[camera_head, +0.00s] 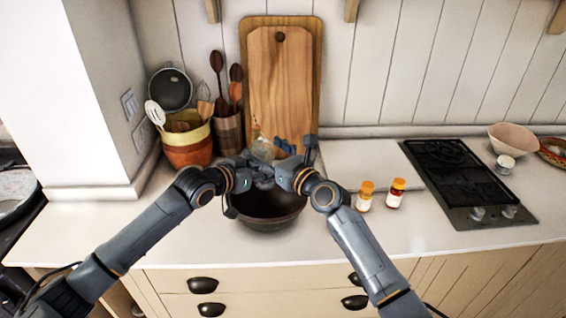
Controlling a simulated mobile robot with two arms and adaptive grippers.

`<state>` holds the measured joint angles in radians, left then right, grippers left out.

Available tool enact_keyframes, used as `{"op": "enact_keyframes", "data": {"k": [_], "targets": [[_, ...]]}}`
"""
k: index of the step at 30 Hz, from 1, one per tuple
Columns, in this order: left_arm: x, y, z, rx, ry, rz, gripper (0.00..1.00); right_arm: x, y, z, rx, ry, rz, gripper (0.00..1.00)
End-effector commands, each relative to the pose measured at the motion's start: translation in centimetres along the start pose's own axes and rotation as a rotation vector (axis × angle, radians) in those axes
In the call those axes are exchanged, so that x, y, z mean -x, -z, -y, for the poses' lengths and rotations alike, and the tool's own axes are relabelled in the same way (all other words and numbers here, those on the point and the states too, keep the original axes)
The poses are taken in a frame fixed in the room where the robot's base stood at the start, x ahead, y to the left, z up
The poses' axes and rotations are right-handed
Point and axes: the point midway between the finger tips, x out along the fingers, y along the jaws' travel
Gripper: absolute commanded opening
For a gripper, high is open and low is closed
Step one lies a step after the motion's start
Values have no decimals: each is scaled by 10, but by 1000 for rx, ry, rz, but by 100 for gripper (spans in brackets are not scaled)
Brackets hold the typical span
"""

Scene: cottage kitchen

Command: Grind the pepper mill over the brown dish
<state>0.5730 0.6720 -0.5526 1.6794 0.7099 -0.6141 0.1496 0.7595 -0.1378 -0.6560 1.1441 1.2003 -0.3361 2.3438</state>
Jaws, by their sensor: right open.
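The brown dish (270,221) is a dark round bowl on the counter, below my two grippers. Its far rim is hidden behind my wrists. A pale, partly see-through object (263,148), likely the pepper mill, shows just beyond my wrists, in front of the cutting boards. Its lower part is hidden. My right gripper (288,149) is open beside the right side of this object; I cannot tell whether it touches. My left gripper (246,159) is on the left, mostly hidden by its own wrist, and its fingers are unclear.
Two small orange-capped jars (365,198) stand right of the bowl. A black hob (455,175) lies farther right. A yellow-red pot (187,145) and a wooden utensil holder (228,133) stand back left. Cutting boards (280,80) lean on the wall. The front left counter is clear.

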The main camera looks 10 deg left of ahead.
Motion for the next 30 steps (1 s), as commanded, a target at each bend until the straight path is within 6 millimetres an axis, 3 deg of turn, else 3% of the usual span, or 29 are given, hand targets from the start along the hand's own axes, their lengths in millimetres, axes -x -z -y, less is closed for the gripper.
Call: {"op": "enact_keyframes", "data": {"k": [15,21,30], "targets": [[0,1,0,0,0,-1,3,90,2,1,-1,4,-3,79],[0,1,0,0,0,-1,3,106,1,1,0,4,-4,79],[0,1,0,0,0,-1,3,107,1,1,1,4,-3,79]]}}
